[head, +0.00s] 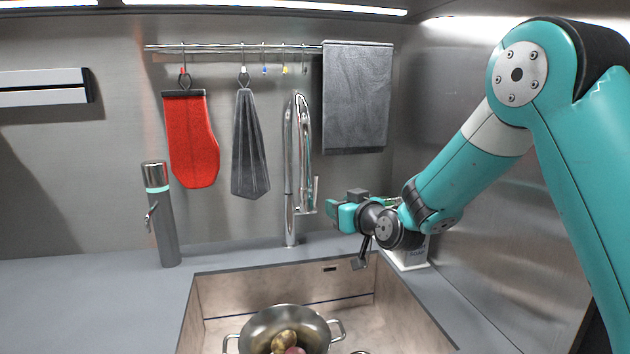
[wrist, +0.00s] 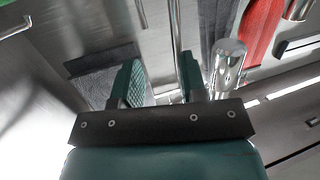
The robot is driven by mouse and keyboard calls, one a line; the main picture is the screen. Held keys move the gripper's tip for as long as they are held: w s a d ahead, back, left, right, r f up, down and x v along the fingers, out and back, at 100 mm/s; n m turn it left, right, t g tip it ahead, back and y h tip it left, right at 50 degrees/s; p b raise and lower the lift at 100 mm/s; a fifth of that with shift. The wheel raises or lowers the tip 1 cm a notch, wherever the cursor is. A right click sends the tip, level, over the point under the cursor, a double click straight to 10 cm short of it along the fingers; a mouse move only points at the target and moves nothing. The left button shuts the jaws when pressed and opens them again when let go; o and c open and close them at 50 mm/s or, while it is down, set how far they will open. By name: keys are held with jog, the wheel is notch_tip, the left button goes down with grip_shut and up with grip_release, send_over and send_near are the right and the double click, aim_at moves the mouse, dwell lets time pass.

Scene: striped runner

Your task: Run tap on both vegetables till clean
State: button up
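A metal pot (head: 262,325) with two handles sits in the sink, cut off by the lower edge of the head view. In it lie a yellow-brown vegetable (head: 284,341) and a reddish one (head: 295,350), partly hidden. The tall chrome tap (head: 289,175) stands behind the sink, with a thin upright lever (head: 316,190) on its right; no water shows below its spout. My gripper (head: 333,208) is just right of the lever. In the wrist view its fingers (wrist: 160,85) are apart, with a thin metal rod (wrist: 176,45) showing between or beyond them; contact cannot be told.
The sink (head: 345,308) is set into a grey counter (head: 90,300). A grey bottle-like dispenser (head: 160,220) stands left of the tap. A red mitt (head: 193,140), a grey cloth (head: 249,150) and a grey towel (head: 355,100) hang behind. A steel wall is close on the right.

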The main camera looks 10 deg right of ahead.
aim_at(317, 182)
jog(key=shift+t+h, duration=0.4)
jog(key=shift+t, duration=0.4)
jog(key=w+p, duration=0.2)
jog(key=w, duration=0.4)
jog(key=w+p, duration=0.2)
jog(key=w, duration=0.4)
jog(key=w+a+p, duration=0.1)
jog(key=w+p, duration=0.1)
jog(key=w, duration=0.5)
jog(key=shift+a, duration=0.1)
jog(key=shift+f, duration=0.1)
grip_shut()
